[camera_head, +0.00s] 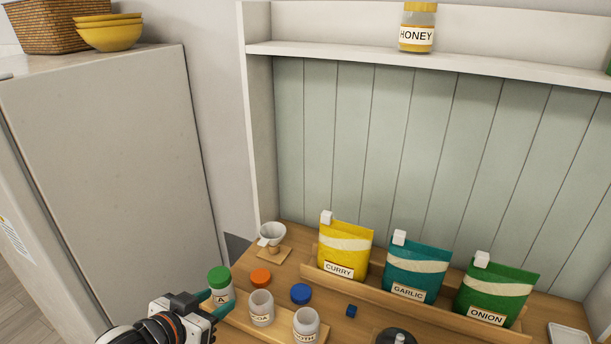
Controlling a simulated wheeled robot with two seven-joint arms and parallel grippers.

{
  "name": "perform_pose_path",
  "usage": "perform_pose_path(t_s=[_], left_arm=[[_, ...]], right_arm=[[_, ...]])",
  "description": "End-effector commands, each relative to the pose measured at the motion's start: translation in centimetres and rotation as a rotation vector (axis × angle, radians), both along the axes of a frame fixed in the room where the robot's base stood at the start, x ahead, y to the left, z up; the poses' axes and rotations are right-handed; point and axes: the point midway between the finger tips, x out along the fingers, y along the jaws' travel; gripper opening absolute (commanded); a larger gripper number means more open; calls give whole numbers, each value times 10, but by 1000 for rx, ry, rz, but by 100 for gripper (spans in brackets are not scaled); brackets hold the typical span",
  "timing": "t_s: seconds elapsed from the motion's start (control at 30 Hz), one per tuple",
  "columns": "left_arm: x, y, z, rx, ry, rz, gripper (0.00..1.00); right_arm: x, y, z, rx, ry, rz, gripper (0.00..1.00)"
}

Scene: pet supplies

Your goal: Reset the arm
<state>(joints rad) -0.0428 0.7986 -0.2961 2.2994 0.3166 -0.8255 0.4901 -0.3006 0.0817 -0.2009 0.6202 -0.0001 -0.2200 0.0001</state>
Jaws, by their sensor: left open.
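My left gripper (216,303) comes in from the bottom left, with teal fingers that stand open. Its fingertips are close to a white jar with a green lid (219,279), labelled with an A. I cannot tell whether they touch the jar. No object is seen held in the gripper. My right gripper is not in view.
Open jars (261,308) (306,325) stand beside the green-lidded one, with orange (261,277) and blue (300,293) lids nearby. Curry (345,247), garlic (415,268) and onion (495,293) bags line a wooden rack. A white scoop (271,234) sits behind; a fridge (110,150) stands left.

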Motion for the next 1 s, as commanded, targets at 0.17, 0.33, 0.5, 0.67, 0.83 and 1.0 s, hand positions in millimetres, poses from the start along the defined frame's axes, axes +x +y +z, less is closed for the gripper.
perform_pose_path(t_s=[0.17, 0.33, 0.5, 0.67, 0.83, 1.0], left_arm=[[-37, -9, -43, 44, 134, 50, 46], [-99, -11, -92, 130, 357, 120, 46], [-155, -9, -121, 186, 556, 160, 46], [-208, -8, -139, 217, 738, 182, 46], [-208, -8, -186, 236, 792, 180, 46], [-201, -10, -245, 239, 812, 175, 46]], right_arm=[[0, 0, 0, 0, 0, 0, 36], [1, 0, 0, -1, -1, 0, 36], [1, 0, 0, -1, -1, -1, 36], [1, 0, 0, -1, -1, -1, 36], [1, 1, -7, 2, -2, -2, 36], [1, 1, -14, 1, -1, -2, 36]])
